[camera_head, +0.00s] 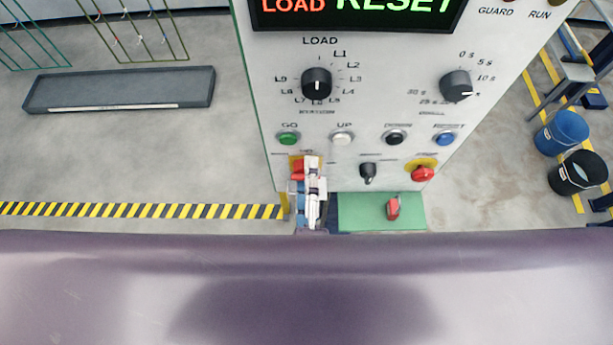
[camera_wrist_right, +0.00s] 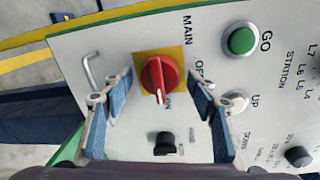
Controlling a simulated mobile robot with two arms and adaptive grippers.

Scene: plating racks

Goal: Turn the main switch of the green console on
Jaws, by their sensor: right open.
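The green console (camera_head: 370,115) has a pale front panel with a green edge and stands ahead of me. Its main switch is a red rotary knob (camera_wrist_right: 158,76) on a yellow plate, and part of it shows in the head view (camera_head: 297,168). In the wrist view, the knob's white mark points down toward the ON lettering. My right gripper (camera_wrist_right: 160,88) is open, with one blue-padded finger on each side of the knob and visible gaps to it. In the head view, my right gripper (camera_head: 311,178) covers part of the switch. My left gripper is not in view.
Beside the switch are a black selector (camera_head: 368,171) and a red stop button (camera_head: 423,173). Green, white, black and blue buttons sit above. A green ledge (camera_head: 350,212) carries a red item (camera_head: 393,208). Buckets (camera_head: 563,133) stand at right; a grey tray (camera_head: 120,90) lies left.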

